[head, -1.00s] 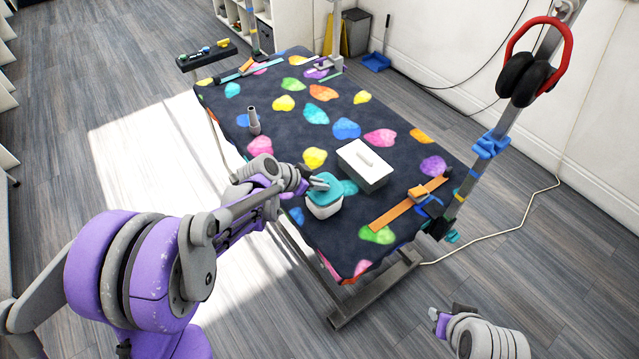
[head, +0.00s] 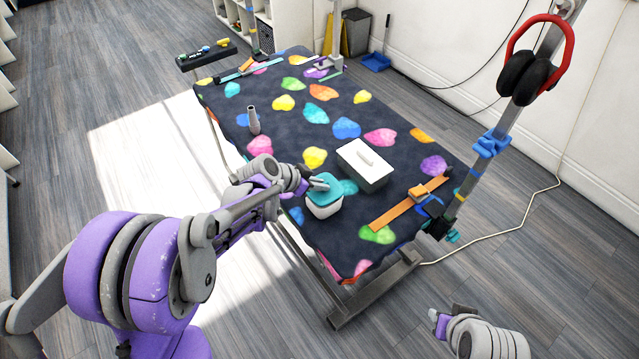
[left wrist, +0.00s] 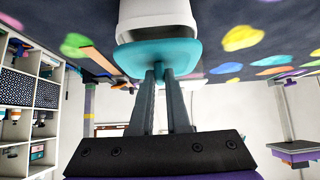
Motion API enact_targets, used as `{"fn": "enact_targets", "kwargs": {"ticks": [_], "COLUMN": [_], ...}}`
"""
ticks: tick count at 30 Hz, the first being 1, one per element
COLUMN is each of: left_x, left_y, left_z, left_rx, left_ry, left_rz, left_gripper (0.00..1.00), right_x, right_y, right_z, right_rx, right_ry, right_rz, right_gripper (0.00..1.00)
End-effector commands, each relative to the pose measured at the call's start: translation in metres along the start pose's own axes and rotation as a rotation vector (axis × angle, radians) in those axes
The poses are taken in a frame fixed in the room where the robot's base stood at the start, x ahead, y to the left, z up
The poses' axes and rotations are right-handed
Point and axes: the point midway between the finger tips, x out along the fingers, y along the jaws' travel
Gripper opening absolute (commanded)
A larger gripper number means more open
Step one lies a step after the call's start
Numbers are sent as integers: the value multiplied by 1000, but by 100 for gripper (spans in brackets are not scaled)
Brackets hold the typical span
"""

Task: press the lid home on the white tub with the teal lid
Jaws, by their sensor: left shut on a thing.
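The white tub (head: 325,209) stands on the dark patterned table top near its left front edge. The fingers hide part of the lid. My right gripper (head: 440,319) is at the lower right, away from the table, its jaws unclear.
A white lidded box (head: 362,168) stands just right of the tub. A grey nozzle (head: 253,121) stands at the table's left edge. An orange strap (head: 408,205) lies at the right. Red ear defenders (head: 537,58) hang on a post at the right.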

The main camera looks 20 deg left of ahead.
Motion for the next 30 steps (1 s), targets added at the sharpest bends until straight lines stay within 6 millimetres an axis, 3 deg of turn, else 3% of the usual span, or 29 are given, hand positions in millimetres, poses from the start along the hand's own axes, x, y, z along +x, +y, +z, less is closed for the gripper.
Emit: {"fn": "enact_targets", "kwargs": {"ticks": [18, 19, 24, 30], "left_x": [12, 11, 11, 11], "left_y": [0, 0, 0, 0], "left_z": [12, 11, 11, 11], "left_rx": [0, 0, 0, 0], "left_ry": [0, 0, 0, 0], "left_rz": [0, 0, 0, 0], "left_gripper": [0, 18, 48, 49], "right_x": [11, 11, 10, 10], "right_y": [0, 0, 0, 0], "right_z": [9, 8, 8, 8], "right_rx": [0, 0, 0, 0], "right_ry": [-6, -6, -5, -5], "right_rz": [0, 0, 0, 0], "right_gripper": [35, 35, 35, 35]}}
